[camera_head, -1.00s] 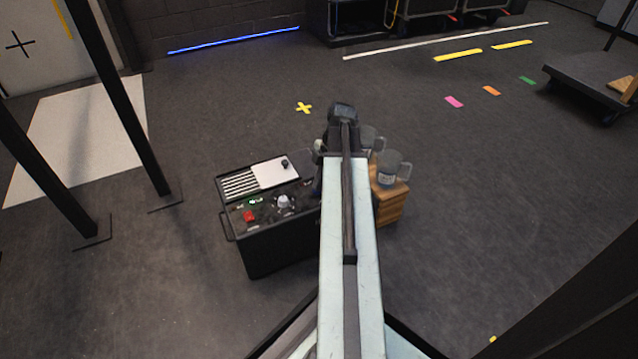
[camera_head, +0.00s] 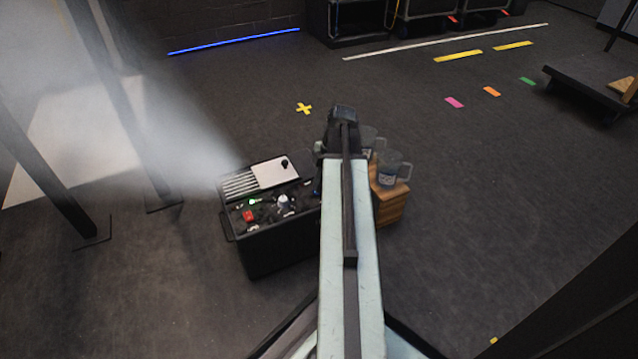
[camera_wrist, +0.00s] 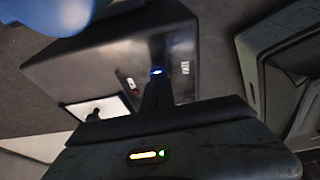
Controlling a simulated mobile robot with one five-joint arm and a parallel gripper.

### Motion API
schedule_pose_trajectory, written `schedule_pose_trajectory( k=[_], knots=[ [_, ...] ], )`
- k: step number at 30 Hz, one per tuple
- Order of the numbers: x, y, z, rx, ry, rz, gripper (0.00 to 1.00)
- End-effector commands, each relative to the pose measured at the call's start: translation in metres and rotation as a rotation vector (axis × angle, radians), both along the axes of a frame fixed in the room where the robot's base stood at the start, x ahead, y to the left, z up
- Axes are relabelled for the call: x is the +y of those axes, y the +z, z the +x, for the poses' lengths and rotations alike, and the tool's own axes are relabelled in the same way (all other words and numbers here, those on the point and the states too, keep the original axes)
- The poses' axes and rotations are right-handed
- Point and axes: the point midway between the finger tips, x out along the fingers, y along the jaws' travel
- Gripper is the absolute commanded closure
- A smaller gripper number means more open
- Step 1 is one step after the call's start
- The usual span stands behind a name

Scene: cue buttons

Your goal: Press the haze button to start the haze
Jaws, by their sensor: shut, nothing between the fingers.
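The haze machine (camera_head: 270,254) is a black box with a red switch (camera_head: 248,215), a green light (camera_head: 253,201) and a pale knob (camera_head: 284,202) on top. White haze (camera_head: 160,125) streams from its slatted grille (camera_head: 240,186) toward the upper left. My gripper (camera_wrist: 157,84) is shut and empty. In the wrist view its tip is over the panel, right by a small blue-lit round spot (camera_wrist: 156,71). I cannot tell whether the tip touches it. In the head view my arm hides the gripper and the machine's right end.
A wooden crate (camera_head: 391,207) stands just right of my arm, with a grey mug (camera_head: 391,171) on it and another partly hidden behind the arm. Black uprights (camera_head: 45,178) stand at the left. A low cart (camera_head: 590,83) is at the far right. Floor right of the crate is clear.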

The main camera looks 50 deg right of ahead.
Motion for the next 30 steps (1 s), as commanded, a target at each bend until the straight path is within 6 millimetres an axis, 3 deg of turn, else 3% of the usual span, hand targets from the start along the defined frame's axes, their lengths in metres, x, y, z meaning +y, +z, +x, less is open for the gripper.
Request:
schedule_pose_trajectory(
  k=[1, 5, 15, 19, 30],
  knots=[
    [0.002, 0.015, 0.000, 0.000, 0.001, 0.002, 1.00],
    [0.003, 0.044, 0.000, -0.005, 0.002, 0.001, 1.00],
    [-0.019, 0.120, -0.011, -0.006, -0.004, 0.001, 1.00],
    [-0.023, 0.132, -0.013, -0.006, -0.003, 0.001, 1.00],
    [-0.023, 0.130, -0.013, -0.007, -0.001, 0.001, 1.00]
  ],
)
